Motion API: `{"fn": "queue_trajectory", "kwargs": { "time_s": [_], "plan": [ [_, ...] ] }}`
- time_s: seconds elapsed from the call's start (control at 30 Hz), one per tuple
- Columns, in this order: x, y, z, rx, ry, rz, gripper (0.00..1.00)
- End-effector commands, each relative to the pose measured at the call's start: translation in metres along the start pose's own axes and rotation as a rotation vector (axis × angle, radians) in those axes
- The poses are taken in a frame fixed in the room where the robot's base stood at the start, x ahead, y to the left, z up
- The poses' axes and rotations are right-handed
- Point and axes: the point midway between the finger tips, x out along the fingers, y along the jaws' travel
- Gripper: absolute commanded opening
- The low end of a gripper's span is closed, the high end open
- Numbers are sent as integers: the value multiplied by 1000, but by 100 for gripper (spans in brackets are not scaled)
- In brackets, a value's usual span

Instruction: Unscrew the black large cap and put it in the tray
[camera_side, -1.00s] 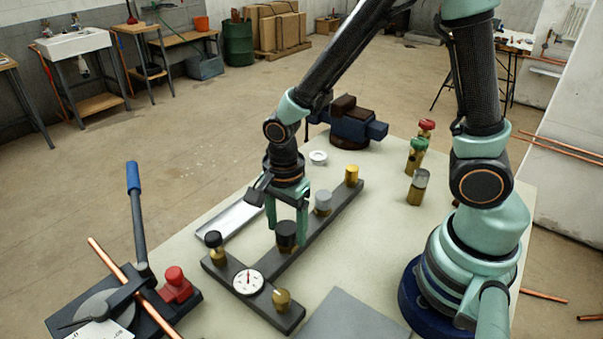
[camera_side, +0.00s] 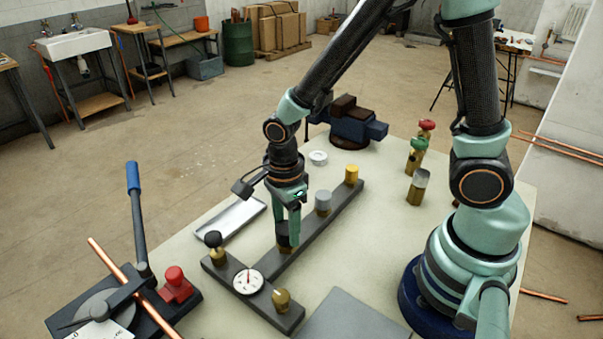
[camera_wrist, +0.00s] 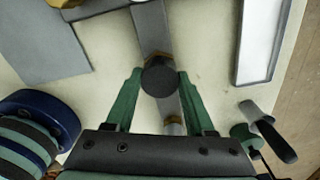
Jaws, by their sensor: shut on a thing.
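The black large cap (camera_side: 283,233) is on the dark manifold bar (camera_side: 313,226), with brass showing just below it. My gripper (camera_side: 288,240) points down with its two green fingers shut on the cap's sides. In the wrist view the round black top of the cap (camera_wrist: 160,76) lies between the fingertips (camera_wrist: 159,77). Fingers partly cover the cap in the side view. The shallow metal tray (camera_side: 228,221) lies on the bench left of the bar; its pale floor also shows in the wrist view (camera_wrist: 262,40). The tray looks empty.
The bar also carries a small black cap (camera_side: 213,239), a gauge (camera_side: 248,282), a brass fitting (camera_side: 281,298), a grey cap (camera_side: 323,201) and a yellow cap (camera_side: 351,174). A white ring (camera_side: 318,158) and a vise (camera_side: 352,128) stand behind. A pipe bender (camera_side: 110,305) is at left.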

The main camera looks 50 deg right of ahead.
Motion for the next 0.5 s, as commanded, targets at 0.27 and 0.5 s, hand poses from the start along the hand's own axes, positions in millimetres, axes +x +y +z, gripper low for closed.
{"fn": "queue_trajectory", "kwargs": {
  "time_s": [0.27,0.5],
  "plan": [
    [0,0,0,-286,0,0,0],
    [0,0,0,-588,0,0,0]
  ]
}}
